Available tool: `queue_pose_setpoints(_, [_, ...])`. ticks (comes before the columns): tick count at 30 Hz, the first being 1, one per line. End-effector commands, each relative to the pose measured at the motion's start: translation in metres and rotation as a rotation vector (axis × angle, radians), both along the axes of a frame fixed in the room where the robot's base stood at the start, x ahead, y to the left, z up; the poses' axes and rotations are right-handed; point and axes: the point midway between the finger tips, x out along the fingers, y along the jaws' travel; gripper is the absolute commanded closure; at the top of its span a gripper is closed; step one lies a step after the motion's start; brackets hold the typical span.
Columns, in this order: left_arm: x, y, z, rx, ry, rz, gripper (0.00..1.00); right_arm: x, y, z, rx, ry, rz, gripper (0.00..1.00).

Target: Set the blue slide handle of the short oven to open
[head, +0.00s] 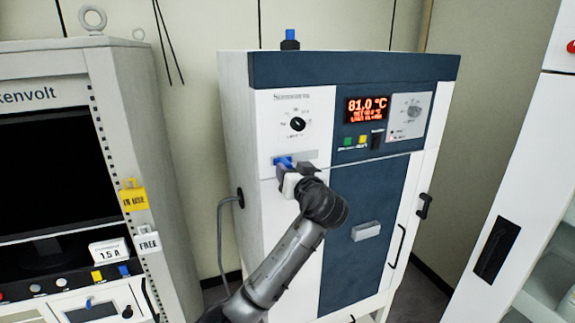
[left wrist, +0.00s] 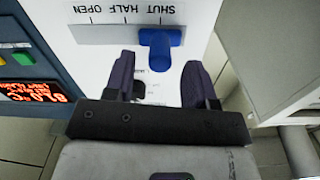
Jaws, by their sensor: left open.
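The short oven (head: 340,215) is a white and dark-blue cabinet in the middle of the head view. Its blue slide handle (head: 283,161) sits at the left end of a grey slide plate (head: 308,155). In the left wrist view the handle (left wrist: 160,48) appears under the upside-down word SHUT, with HALF and OPEN further left. My left gripper (head: 287,181) is open just in front of and below the handle. In the left wrist view the dark fingers (left wrist: 158,78) stand either side of the handle's tip, with visible gaps. My right gripper is not in view.
A black knob (head: 297,124) sits above the slide, and a red display (head: 367,109) is at the upper right. A grey instrument cabinet (head: 150,160) stands to the left. A white cabinet (head: 530,190) stands to the right. A cable (head: 222,235) runs beside the oven.

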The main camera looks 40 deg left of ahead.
Motion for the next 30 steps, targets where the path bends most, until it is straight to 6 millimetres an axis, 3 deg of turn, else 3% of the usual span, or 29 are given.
queue_pose_setpoints(9, [0.013, 0.025, 0.001, 0.002, -0.001, 0.000, 0.49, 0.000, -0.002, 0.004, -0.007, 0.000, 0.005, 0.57])
queue_pose_setpoints(21, [0.015, 0.028, 0.000, 0.001, 0.000, 0.000, 0.50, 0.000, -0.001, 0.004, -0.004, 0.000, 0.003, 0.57])
queue_pose_setpoints(30, [0.014, 0.027, 0.000, 0.001, 0.000, 0.000, 0.79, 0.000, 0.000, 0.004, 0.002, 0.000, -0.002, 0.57])
